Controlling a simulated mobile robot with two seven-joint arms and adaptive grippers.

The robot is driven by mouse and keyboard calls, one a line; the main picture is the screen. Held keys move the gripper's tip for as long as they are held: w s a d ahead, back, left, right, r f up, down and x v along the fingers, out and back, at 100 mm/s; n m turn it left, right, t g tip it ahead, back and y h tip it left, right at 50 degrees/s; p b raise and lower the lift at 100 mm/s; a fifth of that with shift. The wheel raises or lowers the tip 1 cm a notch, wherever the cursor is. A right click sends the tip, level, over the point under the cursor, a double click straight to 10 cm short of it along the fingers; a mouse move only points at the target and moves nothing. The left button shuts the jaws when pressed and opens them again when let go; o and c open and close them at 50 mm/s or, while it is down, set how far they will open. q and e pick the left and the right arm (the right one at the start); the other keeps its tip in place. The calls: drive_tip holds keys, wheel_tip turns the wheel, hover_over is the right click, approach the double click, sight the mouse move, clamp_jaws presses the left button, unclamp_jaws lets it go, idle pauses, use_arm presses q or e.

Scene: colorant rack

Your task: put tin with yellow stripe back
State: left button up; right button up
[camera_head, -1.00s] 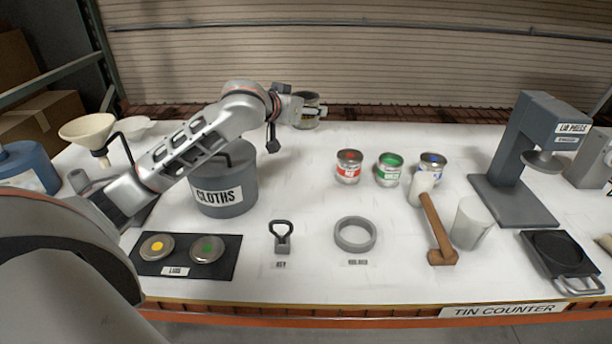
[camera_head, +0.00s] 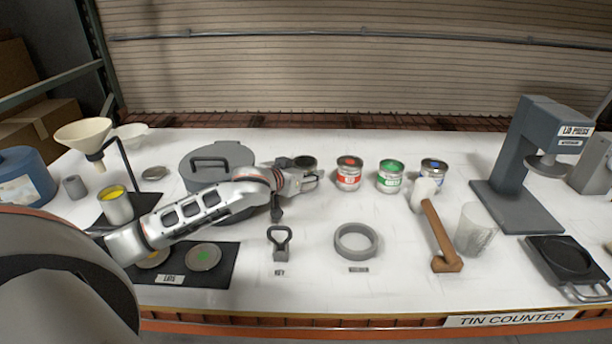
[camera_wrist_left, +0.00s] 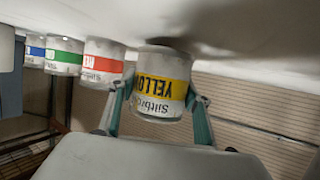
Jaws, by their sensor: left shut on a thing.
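My left gripper (camera_head: 312,180) is shut on the tin with the yellow stripe (camera_head: 304,162). In the head view the gripper hides most of this tin, and only its dark top shows behind the fingers. In the left wrist view, which is upside down, the tin (camera_wrist_left: 160,85) sits between the two fingers (camera_wrist_left: 160,108) with its yellow band facing the camera. It is at the left end of the tin row, beside the red-striped tin (camera_head: 349,174). Its base is at or just above the counter; I cannot tell which. My right gripper is not in view.
Green (camera_head: 390,177) and blue (camera_head: 433,170) striped tins continue the row to the right. The cloths bin (camera_head: 216,158) stands behind my left arm. A can with yellow contents (camera_head: 117,206) stands below the funnel (camera_head: 84,133). A mallet (camera_head: 440,238) and ring (camera_head: 356,242) lie in front.

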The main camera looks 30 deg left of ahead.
use_arm(q)
drive_tip(key=shift+f, duration=0.45)
drive_tip(key=o, duration=1.3)
drive_tip(key=shift+f, duration=0.1)
drive_tip(key=shift+s+r, duration=0.15)
drive_tip(key=shift+r, duration=0.05)
drive_tip(key=v, duration=0.7)
drive_tip(key=shift+s, duration=0.1)
